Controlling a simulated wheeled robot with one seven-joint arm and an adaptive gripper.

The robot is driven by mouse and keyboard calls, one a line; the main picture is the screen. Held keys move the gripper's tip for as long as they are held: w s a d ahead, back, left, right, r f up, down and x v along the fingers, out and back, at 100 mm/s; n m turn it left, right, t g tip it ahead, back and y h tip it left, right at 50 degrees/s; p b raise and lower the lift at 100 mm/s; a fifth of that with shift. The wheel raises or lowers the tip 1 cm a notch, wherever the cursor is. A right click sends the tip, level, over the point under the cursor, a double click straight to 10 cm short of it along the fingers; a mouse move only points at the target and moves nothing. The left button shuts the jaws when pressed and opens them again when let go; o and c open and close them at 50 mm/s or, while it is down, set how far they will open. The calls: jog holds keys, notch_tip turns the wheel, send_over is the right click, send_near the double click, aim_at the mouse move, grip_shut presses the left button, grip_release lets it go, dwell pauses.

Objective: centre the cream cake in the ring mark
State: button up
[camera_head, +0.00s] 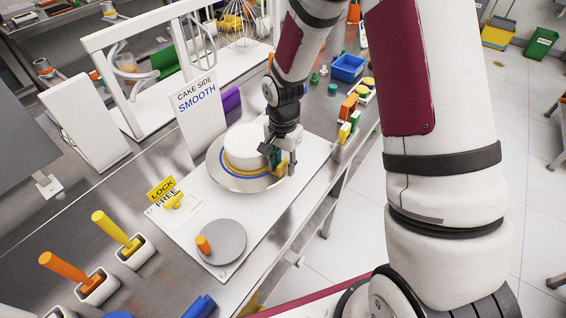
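The white cream cake (243,143) is a low round block on the silver turntable (228,178). A ring mark (246,172), seen as blue and yellow arcs, shows along the cake's front and left edge. The right part of the cake and the ring's far side are hidden, so I cannot tell how well the cake is centred. My gripper (277,160) is low at the cake's right side, close to or touching it. A small yellow and green piece (290,165) shows at the fingers. The fingers are too small and overlapped to read as open or shut.
A "CAKE SIDE SMOOTH" sign (197,95) stands behind the turntable. A LOCK/FREE lever (173,200) and a grey disc (222,243) with an orange knob are at front left. Handled tools (115,228) stand left. Coloured blocks (349,118) and a blue bin (347,67) are at right.

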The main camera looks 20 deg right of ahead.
jog(key=s+d+r+n+t, duration=0.1)
jog(key=s+r+n, duration=0.3)
jog(key=r, duration=0.9)
jog(key=s+d+r+n+t, duration=0.15)
jog(key=s+r, duration=0.35)
jog(key=r, duration=0.9)
jog(key=s+r+n+t, duration=0.3)
jog(key=s+r+n, duration=0.2)
jog(key=s, duration=0.7)
jog(key=shift+s, duration=0.25)
